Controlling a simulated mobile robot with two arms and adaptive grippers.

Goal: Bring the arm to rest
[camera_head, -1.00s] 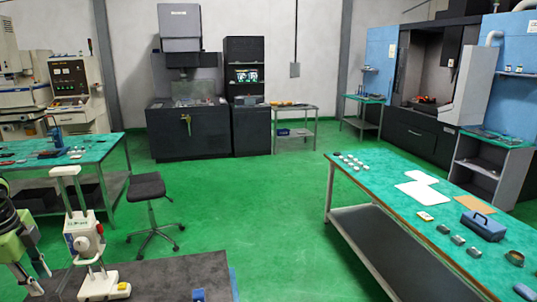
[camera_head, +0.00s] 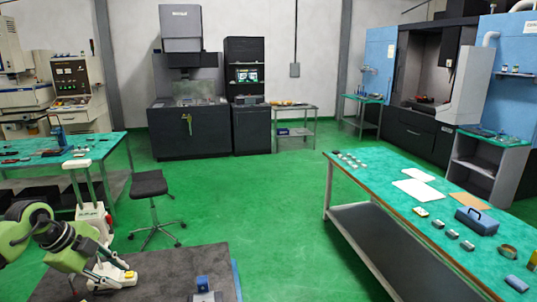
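My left arm is green with dark joints and reaches in from the left edge. Its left gripper (camera_head: 120,274) points right and down, low in the view at the left. Its two fingers look spread apart, with nothing seen between them. The gripper is in front of or beside the foot of a white upright press-like device (camera_head: 91,222) on a dark grey mat (camera_head: 180,266). I cannot tell whether they touch. A small yellow part (camera_head: 130,275) shows on the device's base. My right gripper is not in view.
A blue item (camera_head: 202,283) sits on the mat's front part. A green-topped workbench (camera_head: 375,200) with a blue toolbox (camera_head: 479,222) stands at right. A black stool (camera_head: 149,184) stands behind the mat, near another green table (camera_head: 100,145). The green floor in the middle is clear.

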